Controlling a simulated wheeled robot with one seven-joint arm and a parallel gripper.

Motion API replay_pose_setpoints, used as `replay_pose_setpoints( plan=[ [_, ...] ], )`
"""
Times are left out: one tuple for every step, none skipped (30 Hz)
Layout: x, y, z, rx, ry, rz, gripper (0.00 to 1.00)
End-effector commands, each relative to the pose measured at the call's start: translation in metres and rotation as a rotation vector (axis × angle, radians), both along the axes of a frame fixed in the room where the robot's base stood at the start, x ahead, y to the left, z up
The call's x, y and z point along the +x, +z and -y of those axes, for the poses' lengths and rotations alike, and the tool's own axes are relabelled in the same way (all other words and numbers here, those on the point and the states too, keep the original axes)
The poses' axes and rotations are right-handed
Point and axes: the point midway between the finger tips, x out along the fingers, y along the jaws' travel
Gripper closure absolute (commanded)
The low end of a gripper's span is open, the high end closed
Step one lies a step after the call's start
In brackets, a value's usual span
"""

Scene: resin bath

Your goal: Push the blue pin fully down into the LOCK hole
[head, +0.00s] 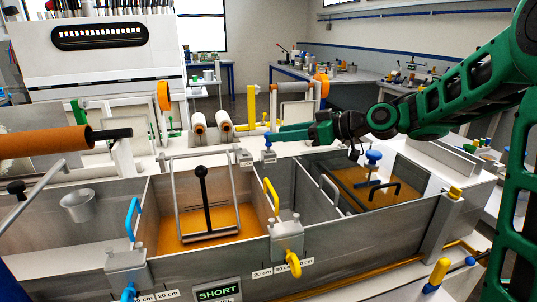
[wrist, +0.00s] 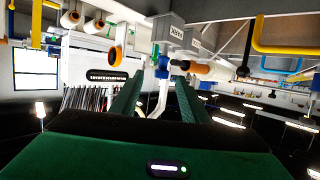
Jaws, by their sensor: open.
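The blue pin (head: 268,141) stands upright at the top of a small grey block (head: 268,155) on the back wall of the bath. In the wrist view, which is turned over, the pin (wrist: 163,63) shows between and beyond my green fingertips, against a labelled block (wrist: 170,32). The label is too blurred to read surely, and how deep the pin sits cannot be told. My gripper (head: 277,134) is open and empty, reaching in from the right close to the pin; it also shows in the wrist view (wrist: 155,82). Contact is not clear.
A second grey block (head: 243,157) stands just left of the pin's block. A yellow upright (head: 252,105) and white rollers (head: 222,121) are behind. In front are a wire frame with a black handle (head: 203,188), a yellow handle (head: 272,196) and a blue knob (head: 373,157).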

Motion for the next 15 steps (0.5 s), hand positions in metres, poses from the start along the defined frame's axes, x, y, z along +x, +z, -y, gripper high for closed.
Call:
replay_pose_setpoints(
  plan=[
    [0.001, 0.0, -0.003, 0.0, 0.002, 0.0, 0.59],
    [0.001, -0.001, -0.004, 0.0, 0.002, 0.0, 0.59],
    [0.002, -0.001, -0.006, 0.0, 0.003, 0.0, 0.59],
    [0.003, -0.001, -0.007, 0.0, 0.003, -0.001, 0.59],
    [0.004, -0.002, -0.01, 0.001, 0.004, -0.001, 0.59],
    [0.007, -0.003, -0.014, 0.0, 0.005, -0.002, 0.59],
    [0.008, -0.004, -0.017, 0.0, 0.005, -0.002, 0.59],
    [0.011, -0.005, -0.02, 0.001, 0.004, -0.003, 0.59],
    [0.014, -0.006, -0.025, 0.001, 0.004, -0.002, 0.59],
    [0.016, -0.007, -0.029, 0.001, 0.005, -0.001, 0.59],
    [0.019, -0.009, -0.032, 0.0, 0.005, -0.002, 0.59],
    [0.022, -0.01, -0.036, 0.0, 0.005, -0.002, 0.59],
    [0.024, -0.012, -0.039, 0.0, 0.005, -0.002, 0.59],
    [0.025, -0.013, -0.041, 0.0, 0.004, -0.002, 0.59],
    [0.027, -0.013, -0.043, 0.0, 0.003, -0.001, 0.59]
  ],
)
